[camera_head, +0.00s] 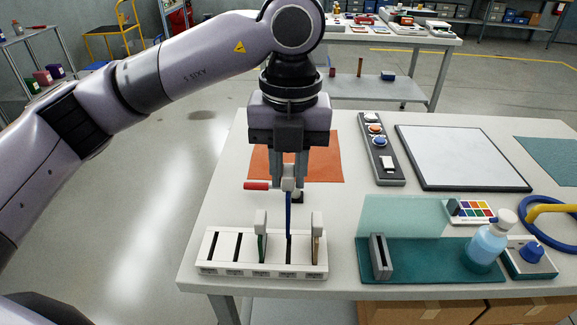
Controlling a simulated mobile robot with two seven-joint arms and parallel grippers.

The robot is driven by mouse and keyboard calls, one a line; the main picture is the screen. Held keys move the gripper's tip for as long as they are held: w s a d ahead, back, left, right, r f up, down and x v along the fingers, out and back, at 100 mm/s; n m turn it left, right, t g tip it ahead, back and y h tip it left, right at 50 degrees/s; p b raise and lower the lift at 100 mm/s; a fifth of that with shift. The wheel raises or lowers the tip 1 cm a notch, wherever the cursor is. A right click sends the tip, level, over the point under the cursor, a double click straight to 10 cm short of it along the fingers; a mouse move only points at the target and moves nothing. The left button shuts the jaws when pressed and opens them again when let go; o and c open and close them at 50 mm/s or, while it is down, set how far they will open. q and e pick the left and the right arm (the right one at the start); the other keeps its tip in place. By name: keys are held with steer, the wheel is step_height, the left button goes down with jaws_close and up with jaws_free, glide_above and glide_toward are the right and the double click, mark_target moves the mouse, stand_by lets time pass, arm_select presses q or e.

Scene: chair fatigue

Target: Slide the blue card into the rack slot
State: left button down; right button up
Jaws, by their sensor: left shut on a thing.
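My left gripper (289,183) is shut on the white grip of the blue card (289,212). The card hangs upright, edge-on to the head camera, over the white rack (225,268). Its lower edge lines up with the dark fourth slot from the left (289,250); I cannot tell whether it has entered. A green card with a white grip (262,247) stands in the third slot, and a tan one (317,247) stands in the slot at the right end. The two left slots are empty. My right gripper is not in view.
A red-handled tool (257,186) lies behind the card, partly hidden, near an orange mat (325,160). Bare tabletop lies left of the rack.

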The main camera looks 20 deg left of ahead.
mark_target(289, 216)
arm_select(q)
steer(key=shift+f+b, duration=2.05)
steer(key=shift+f, duration=0.65)
steer(key=shift+f+b, duration=0.2)
steer(key=shift+b, duration=0.15)
steer(key=shift+f+b, duration=1.95)
steer(key=shift+f, duration=0.05)
steer(key=c, duration=0.9)
jaws_free()
